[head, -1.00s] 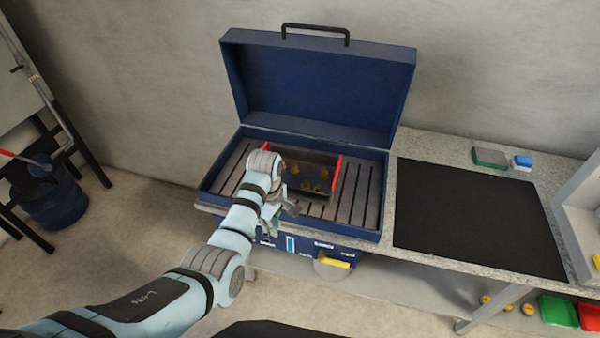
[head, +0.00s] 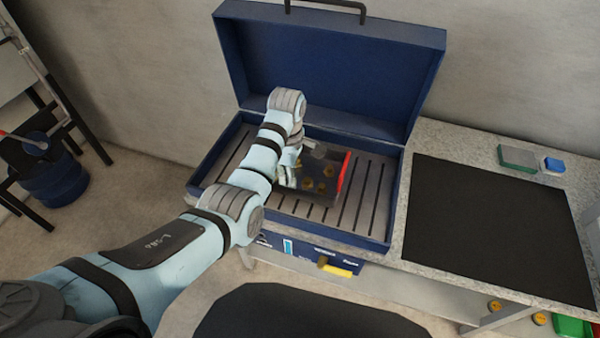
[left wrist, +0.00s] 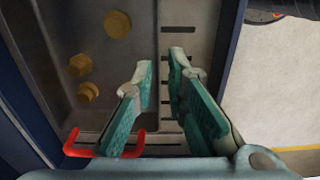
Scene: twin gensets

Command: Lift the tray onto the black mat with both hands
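The tray (head: 330,196) is a dark shallow box holding several brass-coloured bolts. It sits on the slotted bed inside the open blue case. Its right red handle (head: 343,176) shows in the head view; my left arm hides its left end. In the left wrist view, a red handle (left wrist: 104,151) lies at the bottom, beside and partly behind the finger bases, and the tray floor (left wrist: 105,52) is at left. My left gripper (head: 302,163) is over the tray's left part, its teal-padded fingers (left wrist: 162,60) apart with nothing clearly between them. The black mat (head: 490,225) lies bare at right. My right gripper is out of view.
The blue case (head: 325,60) has its lid raised at the back and side walls around the tray. A yellow handle (head: 338,268) sticks out at the case's front.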

